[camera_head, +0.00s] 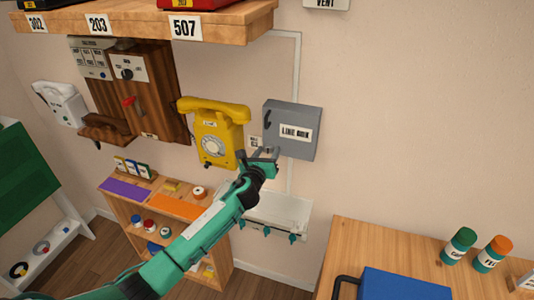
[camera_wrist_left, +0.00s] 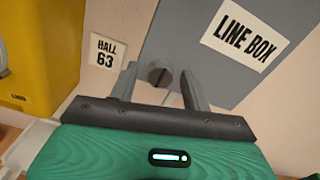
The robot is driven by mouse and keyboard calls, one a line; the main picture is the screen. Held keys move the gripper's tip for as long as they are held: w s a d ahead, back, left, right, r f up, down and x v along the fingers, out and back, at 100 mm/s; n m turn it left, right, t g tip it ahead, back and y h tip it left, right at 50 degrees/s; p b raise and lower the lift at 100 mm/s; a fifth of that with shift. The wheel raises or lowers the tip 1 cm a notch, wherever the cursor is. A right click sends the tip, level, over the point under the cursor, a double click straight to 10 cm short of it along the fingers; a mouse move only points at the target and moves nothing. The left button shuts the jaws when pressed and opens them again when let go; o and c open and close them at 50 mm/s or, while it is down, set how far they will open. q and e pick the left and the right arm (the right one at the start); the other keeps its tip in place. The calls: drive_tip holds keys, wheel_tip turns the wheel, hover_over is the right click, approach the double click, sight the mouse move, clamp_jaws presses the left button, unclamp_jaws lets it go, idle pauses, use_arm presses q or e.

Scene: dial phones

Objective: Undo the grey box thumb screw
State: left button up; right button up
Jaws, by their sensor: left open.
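The grey box (camera_head: 292,117), labelled LINE BOX, is fixed to the wall right of the yellow phone. It also fills the upper part of the left wrist view (camera_wrist_left: 190,40). Its thumb screw (camera_wrist_left: 159,73) is a small dark grey slotted knob at the box's lower left edge. My left gripper (camera_head: 262,153) is at the box's lower left corner. In the left wrist view the two fingers (camera_wrist_left: 158,84) are open, one on each side of the screw, with gaps visible. In the head view the gripper hides the screw. My right gripper is not in view.
A yellow dial phone (camera_head: 213,132) hangs close left of the gripper. A HALL 63 label (camera_wrist_left: 105,55) is on the wall beside the box. A white tray (camera_head: 275,211) sits below. A wooden shelf (camera_head: 240,24) overhangs above. The wall to the right is bare.

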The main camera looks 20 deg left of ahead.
use_arm(q)
drive_tip(key=c, duration=1)
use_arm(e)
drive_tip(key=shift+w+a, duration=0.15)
